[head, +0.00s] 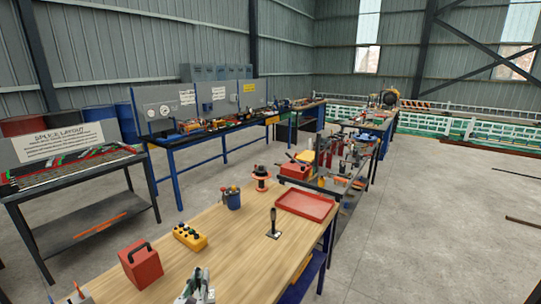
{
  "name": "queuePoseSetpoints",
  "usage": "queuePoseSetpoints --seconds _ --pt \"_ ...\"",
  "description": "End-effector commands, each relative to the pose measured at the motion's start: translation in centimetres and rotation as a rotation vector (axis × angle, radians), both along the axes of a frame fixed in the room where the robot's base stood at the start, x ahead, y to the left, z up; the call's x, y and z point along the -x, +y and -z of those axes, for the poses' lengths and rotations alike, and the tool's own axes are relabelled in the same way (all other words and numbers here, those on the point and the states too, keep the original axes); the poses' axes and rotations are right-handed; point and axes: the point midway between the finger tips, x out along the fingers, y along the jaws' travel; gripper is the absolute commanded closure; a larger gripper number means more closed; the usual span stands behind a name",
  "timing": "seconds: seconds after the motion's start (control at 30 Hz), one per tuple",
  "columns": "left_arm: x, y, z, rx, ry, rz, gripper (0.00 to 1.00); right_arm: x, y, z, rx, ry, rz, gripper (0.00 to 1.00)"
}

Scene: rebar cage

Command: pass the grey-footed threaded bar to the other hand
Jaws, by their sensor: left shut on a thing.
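My left gripper (197,288) shows at the bottom edge, low over the near part of the wooden table. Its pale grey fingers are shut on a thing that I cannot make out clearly. The view cuts off the arm behind it. A dark upright bar (273,220) on a flat, dark square foot stands on the table, to the right of the gripper and apart from it. Its thread is too small to see, and I cannot tell whether it is the grey-footed threaded bar.
On the wooden table (225,245) stand a red box (141,265), a yellow button box (190,237), a blue cup of tools (232,198), an orange-black spool (261,180) and a red tray (306,205). The table's middle is clear. A trolley (335,170) stands behind it.

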Motion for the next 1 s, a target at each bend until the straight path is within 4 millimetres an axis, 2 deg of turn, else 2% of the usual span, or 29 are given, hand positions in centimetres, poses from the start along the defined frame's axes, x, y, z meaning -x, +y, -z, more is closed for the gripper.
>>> queuePoseSetpoints --seconds 0.57,1.0 --pt "0.1 -0.4 -0.7 -0.001 -0.006 0.02 1.0 0.0 0.0 0.0 0.0 0.0 0.0 0.47" --pt "0.7 -1.9 -2.2 -0.002 -0.005 0.089 1.0 0.0 0.0 0.0 0.0 0.0 0.0 0.47"
